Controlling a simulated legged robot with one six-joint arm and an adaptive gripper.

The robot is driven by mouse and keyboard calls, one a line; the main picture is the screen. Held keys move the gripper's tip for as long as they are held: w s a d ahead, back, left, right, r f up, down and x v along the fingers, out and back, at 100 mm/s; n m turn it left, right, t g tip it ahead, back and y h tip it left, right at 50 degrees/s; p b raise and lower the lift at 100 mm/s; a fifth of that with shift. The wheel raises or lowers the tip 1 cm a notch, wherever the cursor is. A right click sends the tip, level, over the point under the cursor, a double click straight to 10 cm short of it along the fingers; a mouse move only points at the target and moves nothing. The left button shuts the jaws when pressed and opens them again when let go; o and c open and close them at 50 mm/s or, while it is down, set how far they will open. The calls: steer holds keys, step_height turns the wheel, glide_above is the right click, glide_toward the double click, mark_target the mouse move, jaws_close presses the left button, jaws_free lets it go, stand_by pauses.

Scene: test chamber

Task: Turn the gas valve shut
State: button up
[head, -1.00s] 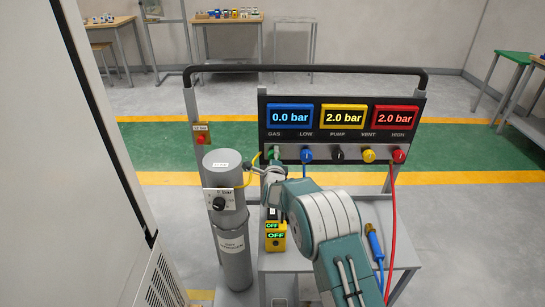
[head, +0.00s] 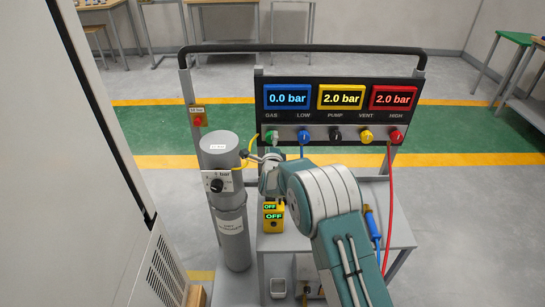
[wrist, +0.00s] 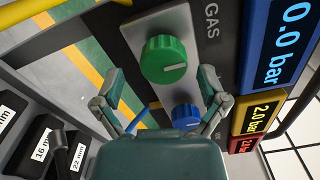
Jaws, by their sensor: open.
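The gas valve is a green round knob (wrist: 163,59) on a grey plate under the GAS label, with a pale pointer line on its face. In the head view the gas knob (head: 270,138) is at the left end of the panel's knob row. My gripper (wrist: 160,76) is open, with one finger on either side of the knob's lower part in the wrist view. The knob is not gripped, and I cannot tell whether a finger touches it. In the head view my gripper (head: 273,160) is just below the knob, partly hidden by my arm. The blue gas display (head: 287,97) reads 0.0 bar.
The blue LOW knob (wrist: 186,117) is close to the right finger. Black, yellow and red knobs continue rightward in the head view. A grey cylinder (head: 227,200) with a yellow hose stands left of my gripper. A yellow OFF box (head: 273,220) sits below.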

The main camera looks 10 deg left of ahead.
steer(key=v, duration=0.9)
steer(key=shift+s+d, duration=0.2)
steer(key=shift+d, duration=0.05)
steer(key=s+d+r+n+g+h, duration=0.1)
steer(key=s+d+r+n+g, duration=0.3)
steer(key=d+r, duration=0.4)
steer(key=s+d+r+n+g, duration=0.1)
steer(key=s+d+r+n, duration=0.4)
steer(key=d+r, duration=0.35)
steer(key=s+d+n+g+h, duration=0.1)
steer(key=s+d+n+g, duration=0.1)
steer(key=s+d, duration=0.3)
steer(key=s+d+n+g+h, duration=0.1)
steer(key=s+d+n, duration=0.3)
steer(key=s, duration=1)
steer(key=s+d+n+g+h, duration=0.1)
steer(key=s+d+n+g, duration=0.2)
steer(key=s+d, duration=0.3)
steer(key=s, duration=0.3)
steer(key=shift+s+d+r+g, duration=0.2)
steer(key=shift+s+d+g, duration=0.15)
steer(key=shift+d+g, duration=0.05)
